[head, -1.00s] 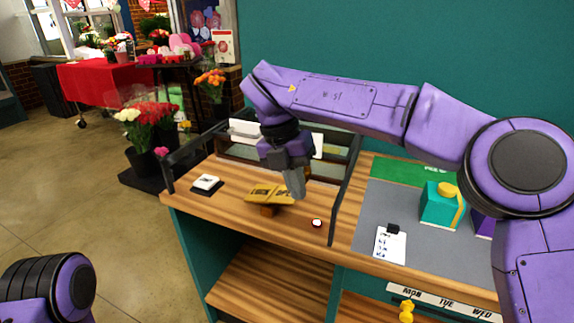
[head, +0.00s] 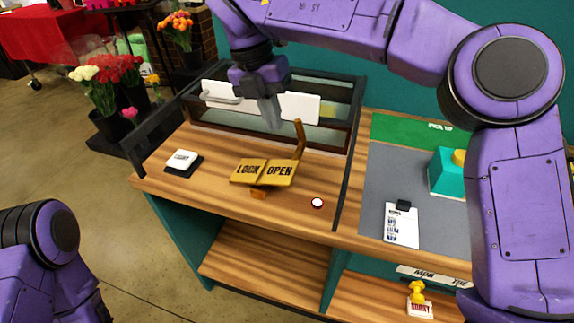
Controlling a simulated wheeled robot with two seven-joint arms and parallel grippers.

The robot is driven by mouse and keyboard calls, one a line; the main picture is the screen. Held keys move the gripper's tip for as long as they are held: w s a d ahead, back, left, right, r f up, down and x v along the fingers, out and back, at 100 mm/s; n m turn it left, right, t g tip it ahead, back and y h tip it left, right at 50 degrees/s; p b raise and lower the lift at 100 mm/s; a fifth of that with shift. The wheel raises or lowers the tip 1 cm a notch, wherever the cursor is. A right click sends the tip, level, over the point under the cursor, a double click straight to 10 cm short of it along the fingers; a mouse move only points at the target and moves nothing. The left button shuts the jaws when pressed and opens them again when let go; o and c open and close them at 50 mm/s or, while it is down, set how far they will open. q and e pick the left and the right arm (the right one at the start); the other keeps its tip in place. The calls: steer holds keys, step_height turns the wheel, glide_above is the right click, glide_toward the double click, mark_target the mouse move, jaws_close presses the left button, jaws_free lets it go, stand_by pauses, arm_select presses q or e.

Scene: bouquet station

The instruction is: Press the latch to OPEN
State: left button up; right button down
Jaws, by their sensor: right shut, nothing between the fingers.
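The latch (head: 248,172) is a yellow two-part plate on a small foot on the wooden counter. Its left half reads LOCK and its right half reads OPEN. I cannot tell for sure which half sits lower. A thin brown upright piece (head: 299,137) with a bent top rises at the right end of the plate, behind OPEN. My right gripper (head: 271,122) is shut and empty. It points down above and behind the plate, in front of the glazed case, apart from the latch. My left gripper is out of view; only my left arm shows at lower left.
A glazed case with a white handled panel (head: 295,106) stands behind the latch, with dark frame bars on both sides. A white block on a dark pad (head: 183,160) lies left, a round white-red button (head: 317,203) right. A teal box (head: 446,173) and tag (head: 402,227) sit farther right.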

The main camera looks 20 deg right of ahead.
glide_toward(290, 177)
steer(key=p+x, duration=0.1)
steer(key=x, duration=0.6)
steer(key=shift+w+p, duration=0.15)
steer(key=shift+p, duration=0.15)
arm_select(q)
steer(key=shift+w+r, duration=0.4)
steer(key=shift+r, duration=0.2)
